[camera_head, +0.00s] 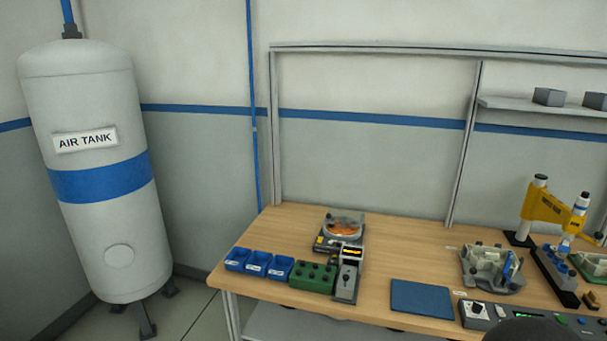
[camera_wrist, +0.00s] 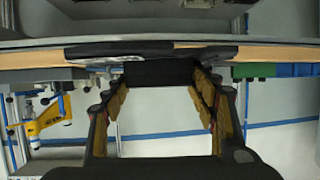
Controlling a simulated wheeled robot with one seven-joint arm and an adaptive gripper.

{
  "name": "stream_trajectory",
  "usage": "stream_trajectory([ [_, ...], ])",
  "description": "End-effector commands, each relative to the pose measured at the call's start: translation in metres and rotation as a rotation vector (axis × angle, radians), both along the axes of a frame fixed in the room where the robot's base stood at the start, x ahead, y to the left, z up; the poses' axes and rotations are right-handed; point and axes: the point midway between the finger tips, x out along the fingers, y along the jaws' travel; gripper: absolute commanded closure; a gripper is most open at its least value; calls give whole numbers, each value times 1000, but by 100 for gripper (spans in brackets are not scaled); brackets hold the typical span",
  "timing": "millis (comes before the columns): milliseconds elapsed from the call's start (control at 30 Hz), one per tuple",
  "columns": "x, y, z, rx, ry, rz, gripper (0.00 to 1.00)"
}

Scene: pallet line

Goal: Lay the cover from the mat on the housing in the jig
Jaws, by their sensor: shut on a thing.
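My gripper (camera_wrist: 162,78) shows in the wrist view, its yellow-padded fingers closed on a dark block. That block seems to be part of the cover (camera_wrist: 160,71), with a wide dark plate just beyond the fingertips; its exact outline is hard to tell. The blue mat (camera_head: 421,298) is bare near the table's front edge. The jig (camera_head: 490,285) stands behind and right of the mat, with the pale housing (camera_head: 486,260) in it and a blue part at its right side. In the head view the gripper is not clearly seen; only a dark piece of my arm shows at the bottom right.
Blue bins (camera_head: 257,263), a green box (camera_head: 312,278) and a scale with an orange-filled dish (camera_head: 343,226) stand left. A yellow press (camera_head: 550,207) is right of the jig. A control panel (camera_head: 525,318) lies at the front right. The table between scale and jig is clear.

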Motion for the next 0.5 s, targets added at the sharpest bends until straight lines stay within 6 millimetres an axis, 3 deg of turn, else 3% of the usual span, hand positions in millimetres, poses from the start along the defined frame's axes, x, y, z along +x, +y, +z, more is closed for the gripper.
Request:
stream_trajectory([
  [33,-6,20,-18,1,6,31,69],
  [100,-13,42,-34,1,4,67,69],
  [233,-22,73,-51,0,0,127,69],
  [500,-23,92,-53,0,-3,165,69],
])
